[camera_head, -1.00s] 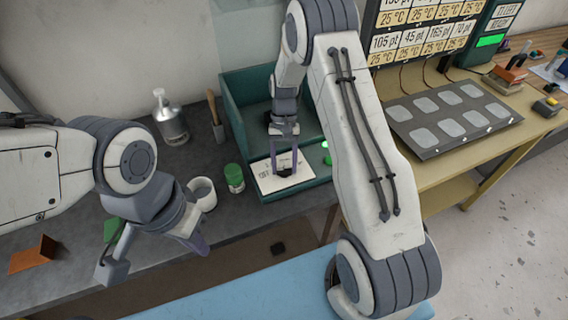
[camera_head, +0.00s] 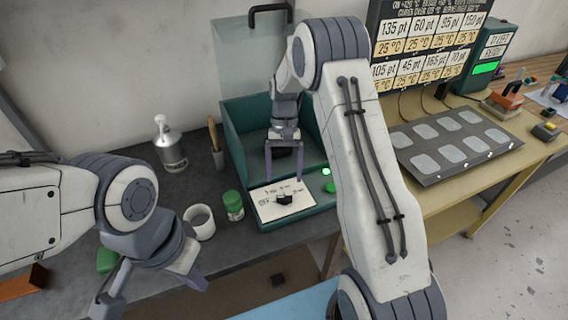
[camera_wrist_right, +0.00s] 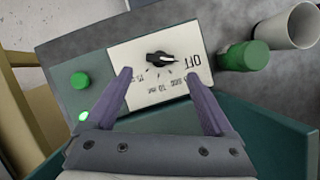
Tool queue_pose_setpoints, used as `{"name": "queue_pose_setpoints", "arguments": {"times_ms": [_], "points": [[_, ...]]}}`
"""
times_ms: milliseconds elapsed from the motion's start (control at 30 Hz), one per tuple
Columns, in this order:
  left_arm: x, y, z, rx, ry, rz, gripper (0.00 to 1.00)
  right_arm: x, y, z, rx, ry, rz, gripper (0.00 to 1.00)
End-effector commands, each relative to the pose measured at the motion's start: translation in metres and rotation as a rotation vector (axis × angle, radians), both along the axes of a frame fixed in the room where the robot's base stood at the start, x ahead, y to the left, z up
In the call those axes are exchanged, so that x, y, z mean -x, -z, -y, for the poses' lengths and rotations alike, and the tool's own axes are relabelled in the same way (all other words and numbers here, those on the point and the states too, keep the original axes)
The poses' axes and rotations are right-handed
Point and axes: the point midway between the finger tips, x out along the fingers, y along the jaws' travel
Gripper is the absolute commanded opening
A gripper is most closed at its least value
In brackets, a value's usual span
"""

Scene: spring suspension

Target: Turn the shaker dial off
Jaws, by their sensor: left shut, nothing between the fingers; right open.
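The black shaker dial (camera_head: 284,198) sits on a white label plate on the front of the green shaker box (camera_head: 300,212). In the right wrist view the dial (camera_wrist_right: 160,59) has a white pointer mark facing the word OFF (camera_wrist_right: 195,62). My right gripper (camera_head: 284,180) is open and empty, just behind and above the dial. In the right wrist view its fingers (camera_wrist_right: 159,75) are spread and apart from the knob. My left gripper (camera_head: 203,286) is shut and empty at the lower left, in front of the bench.
A green button (camera_wrist_right: 80,80) and a lit green lamp (camera_wrist_right: 84,116) are on the panel. A green-capped jar (camera_head: 233,205) and white cup (camera_head: 199,222) stand left of the shaker. A metal bottle (camera_head: 169,145) is further back. A heating plate (camera_head: 455,145) is on the right.

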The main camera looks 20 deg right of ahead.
Motion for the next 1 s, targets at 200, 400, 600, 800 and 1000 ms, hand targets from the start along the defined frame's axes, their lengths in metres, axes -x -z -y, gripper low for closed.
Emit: {"name": "queue_pose_setpoints", "arguments": {"times_ms": [200,400,600,800,1000], "points": [[0.0,0.009,0.0,0.0,0.001,0.0,0.0,-0.013,-0.031,0.005,0.001,-0.001,0.004,0.88],[0.0,0.01,0.0,0.0,0.001,0.0,0.0,-0.016,-0.042,0.006,0.001,0.0,0.001,0.88],[0.0,0.009,0.0,0.0,0.001,0.0,0.0,-0.016,-0.042,0.006,0.001,0.0,0.0,0.88],[0.0,0.009,0.0,0.0,0.001,0.0,0.0,-0.016,-0.042,0.006,0.001,-0.001,0.0,0.88],[0.0,0.009,0.0,0.0,0.001,0.0,0.0,-0.002,-0.063,-0.027,0.0,-0.092,0.043,0.88]]}}
